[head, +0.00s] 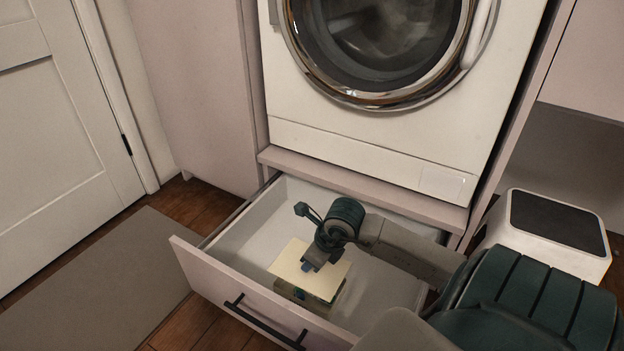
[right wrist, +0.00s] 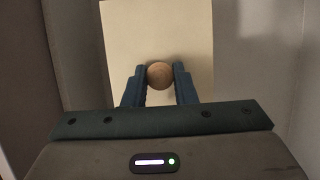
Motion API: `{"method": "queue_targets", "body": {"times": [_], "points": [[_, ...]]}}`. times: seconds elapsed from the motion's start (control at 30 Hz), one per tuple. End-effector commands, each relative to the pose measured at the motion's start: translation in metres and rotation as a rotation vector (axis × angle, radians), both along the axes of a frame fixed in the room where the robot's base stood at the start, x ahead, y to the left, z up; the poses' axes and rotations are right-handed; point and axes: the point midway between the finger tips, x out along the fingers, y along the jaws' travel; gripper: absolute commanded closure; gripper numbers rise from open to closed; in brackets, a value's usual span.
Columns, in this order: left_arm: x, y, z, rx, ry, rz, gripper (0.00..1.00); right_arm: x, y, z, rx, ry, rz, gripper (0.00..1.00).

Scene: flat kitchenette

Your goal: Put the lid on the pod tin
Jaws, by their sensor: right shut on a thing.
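The lid (head: 290,257) is a flat cream panel with a round wooden knob (right wrist: 159,76). My right gripper (head: 308,266) is shut on the knob, one blue finger on each side, as the right wrist view shows (right wrist: 160,69). The lid (right wrist: 157,28) fills the upper middle of that view. The pod tin (head: 312,301) is in the open drawer, under the lid. Its near side shows below the lid's front edge, with something blue visible there. The lid covers most of the tin; I cannot tell whether they touch. My left gripper is not in view.
The drawer (head: 246,240) is pulled out beneath a white washing machine (head: 350,150); its floor is bare left of the tin. The drawer front has a dark bar handle (head: 262,322). A white bin with a dark top (head: 558,222) stands at right, near my arm.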

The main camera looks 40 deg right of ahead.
Motion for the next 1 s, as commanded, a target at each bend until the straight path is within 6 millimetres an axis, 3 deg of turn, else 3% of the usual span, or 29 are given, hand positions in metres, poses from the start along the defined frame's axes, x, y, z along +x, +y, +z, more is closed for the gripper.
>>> {"method": "queue_targets", "body": {"times": [0.6, 1.0], "points": [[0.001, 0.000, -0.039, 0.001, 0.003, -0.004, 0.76, 0.000, 0.000, -0.048, 0.002, 0.000, -0.001, 0.99], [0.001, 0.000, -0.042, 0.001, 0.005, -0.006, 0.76, 0.000, 0.000, -0.053, 0.000, 0.000, -0.001, 0.99]]}}
